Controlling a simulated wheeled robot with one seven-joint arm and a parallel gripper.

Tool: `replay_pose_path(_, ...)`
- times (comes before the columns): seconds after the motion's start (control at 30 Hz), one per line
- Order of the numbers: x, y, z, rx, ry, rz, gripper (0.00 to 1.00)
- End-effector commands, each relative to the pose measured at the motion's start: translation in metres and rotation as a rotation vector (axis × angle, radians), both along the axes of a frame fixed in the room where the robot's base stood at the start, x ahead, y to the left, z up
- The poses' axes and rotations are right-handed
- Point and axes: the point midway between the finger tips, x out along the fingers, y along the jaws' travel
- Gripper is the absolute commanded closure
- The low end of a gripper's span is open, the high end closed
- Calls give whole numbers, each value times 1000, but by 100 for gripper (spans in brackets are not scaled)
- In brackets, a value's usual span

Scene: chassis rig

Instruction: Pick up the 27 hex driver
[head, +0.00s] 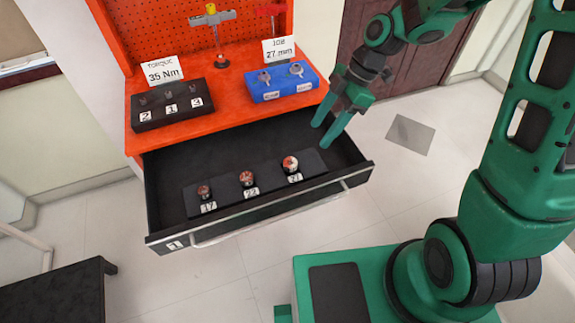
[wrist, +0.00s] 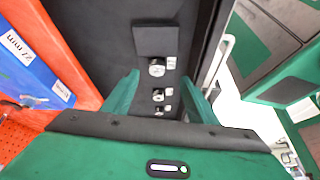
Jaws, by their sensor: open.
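The 27 hex driver (head: 290,163) is a short round piece with a red and white top. It stands at the right end of the row on a dark tray (head: 313,161) in the open drawer, behind a label that is hard to read but looks like 27. In the wrist view it appears as the largest piece (wrist: 157,68), near the line between the fingertips. My green gripper (head: 322,134) is open and empty. Its fingers hang over the drawer's right part, above and to the right of the driver, apart from it. Both fingers show in the wrist view (wrist: 162,80).
The 22 driver (head: 246,178) and 17 driver (head: 204,191) stand to the left on the tray. Above the drawer are a blue holder (head: 283,92) under a "JOB 27 mm" sign (head: 279,50) and a black box (head: 172,115) under a "35 Nm" sign. The drawer's back area is clear.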

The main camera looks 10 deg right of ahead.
Motion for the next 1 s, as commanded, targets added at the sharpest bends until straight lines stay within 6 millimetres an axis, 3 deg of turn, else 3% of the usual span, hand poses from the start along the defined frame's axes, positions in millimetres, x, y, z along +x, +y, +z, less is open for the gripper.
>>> replay_pose_path(0.1,2,22,-8,55,-26,104,47)
replay_pose_path(0.4,-3,46,-36,82,-38,151,47)
replay_pose_path(0.77,-6,58,-64,79,-40,146,47)
replay_pose_path(1.0,-12,70,-94,78,-38,147,47)
